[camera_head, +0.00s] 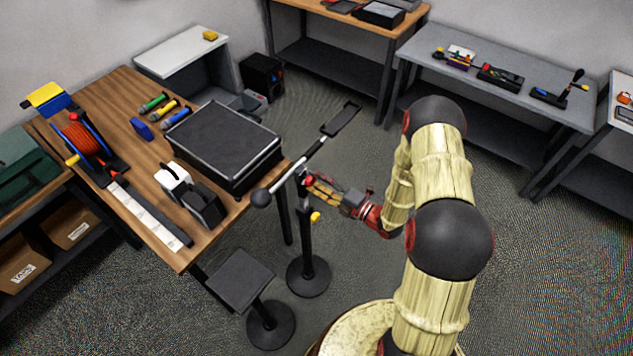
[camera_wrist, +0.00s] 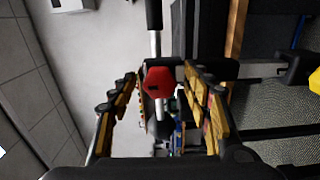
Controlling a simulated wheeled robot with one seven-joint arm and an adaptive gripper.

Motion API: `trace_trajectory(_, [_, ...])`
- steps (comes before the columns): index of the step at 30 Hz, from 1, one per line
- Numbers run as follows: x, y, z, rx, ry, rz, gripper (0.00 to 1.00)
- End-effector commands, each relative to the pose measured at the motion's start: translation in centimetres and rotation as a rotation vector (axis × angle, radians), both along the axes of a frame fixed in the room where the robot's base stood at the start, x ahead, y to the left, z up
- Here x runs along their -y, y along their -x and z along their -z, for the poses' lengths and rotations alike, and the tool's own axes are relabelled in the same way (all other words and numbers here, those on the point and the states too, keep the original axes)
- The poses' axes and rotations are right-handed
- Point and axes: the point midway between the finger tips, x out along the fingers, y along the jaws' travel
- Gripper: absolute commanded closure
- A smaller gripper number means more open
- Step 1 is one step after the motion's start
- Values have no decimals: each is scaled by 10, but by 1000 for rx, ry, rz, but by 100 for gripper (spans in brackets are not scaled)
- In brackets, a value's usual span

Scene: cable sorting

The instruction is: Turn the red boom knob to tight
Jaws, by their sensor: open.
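The red boom knob (camera_wrist: 160,80) shows in the wrist view between the two fingers of my gripper (camera_wrist: 161,74). The gripper is open, with a finger on each side of the knob; I cannot tell whether either touches it. In the head view, my gripper (camera_head: 313,184) is at the top of the stand, and the red knob (camera_head: 308,181) is partly hidden by the fingers. The boom (camera_head: 300,161) runs aslant across the stand top, with a black ball (camera_head: 260,198) at its lower left end and a flat dark piece (camera_head: 341,119) at its upper right end.
A yellow knob (camera_head: 315,217) sits lower on the stand's post. The wooden table (camera_head: 155,232) left of the stand holds a black case (camera_head: 222,140), a cable reel (camera_head: 84,140) and several tools. A dark stool (camera_head: 241,279) stands front left. Floor behind the stand is clear.

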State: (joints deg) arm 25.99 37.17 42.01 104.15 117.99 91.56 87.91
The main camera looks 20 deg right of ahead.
Motion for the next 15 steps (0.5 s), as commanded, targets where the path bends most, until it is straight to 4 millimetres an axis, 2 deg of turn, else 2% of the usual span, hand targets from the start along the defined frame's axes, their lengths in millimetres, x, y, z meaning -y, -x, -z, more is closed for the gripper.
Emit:
trace_trajectory(7, [9,10,0,0,0,3,51])
trace_trajectory(15, [38,49,0,-1,-2,6,51])
